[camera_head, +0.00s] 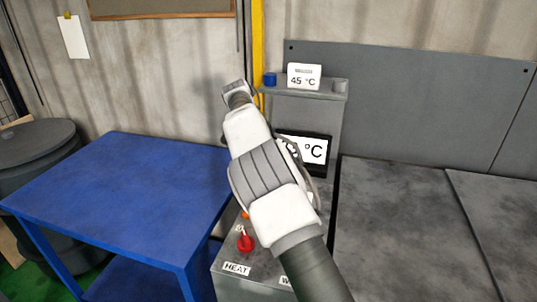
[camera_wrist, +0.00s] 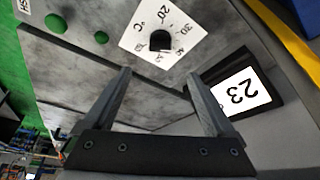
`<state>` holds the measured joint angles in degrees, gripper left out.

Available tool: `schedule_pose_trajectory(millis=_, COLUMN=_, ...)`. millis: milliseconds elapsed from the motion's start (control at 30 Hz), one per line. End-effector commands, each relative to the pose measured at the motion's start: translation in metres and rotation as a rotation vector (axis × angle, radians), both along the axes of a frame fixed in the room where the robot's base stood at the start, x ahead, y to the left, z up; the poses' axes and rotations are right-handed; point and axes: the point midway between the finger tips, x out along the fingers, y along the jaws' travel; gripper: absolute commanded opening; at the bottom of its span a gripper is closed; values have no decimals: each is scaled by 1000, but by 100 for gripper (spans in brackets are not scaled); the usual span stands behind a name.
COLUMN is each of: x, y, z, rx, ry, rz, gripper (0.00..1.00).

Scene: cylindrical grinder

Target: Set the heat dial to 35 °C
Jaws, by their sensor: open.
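The heat dial is a round black knob (camera_wrist: 160,40) on a white scale plate (camera_wrist: 176,20) marked °C, at the top middle of the wrist view. The scale's numbers are turned and 20 and 30 are readable; the knob's pointing direction is unclear. The dial is hidden in the head view, behind my arm or out of sight. My gripper (camera_wrist: 158,82) is open, with nothing between its fingers, and the dial shows beyond the fingertips, apart from them. In the head view my gripper (camera_head: 236,90) is raised near the yellow post. A display (camera_wrist: 240,94) reads 23, upside down.
A red rotary switch (camera_head: 246,240) sits above a HEAT label (camera_head: 236,268). A small sign (camera_head: 303,77) reading 45 °C and a blue cylinder (camera_head: 270,79) stand on the ledge. A blue table (camera_head: 120,185) is at left; the grey machine surface (camera_head: 400,230) is at right.

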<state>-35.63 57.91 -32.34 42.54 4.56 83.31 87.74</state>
Motion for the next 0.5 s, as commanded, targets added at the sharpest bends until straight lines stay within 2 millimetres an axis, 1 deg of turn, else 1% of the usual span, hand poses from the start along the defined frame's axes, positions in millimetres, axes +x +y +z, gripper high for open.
schedule_pose_trajectory(millis=33, x=0, y=3, z=9, rx=1, ry=-2, rz=1, gripper=90)
schedule_pose_trajectory(millis=200, x=-2, y=8, z=21, rx=0, ry=0, rz=-1, gripper=90)
schedule_pose_trajectory(millis=500, x=-3, y=9, z=23, rx=0, ry=1, rz=0, gripper=90)
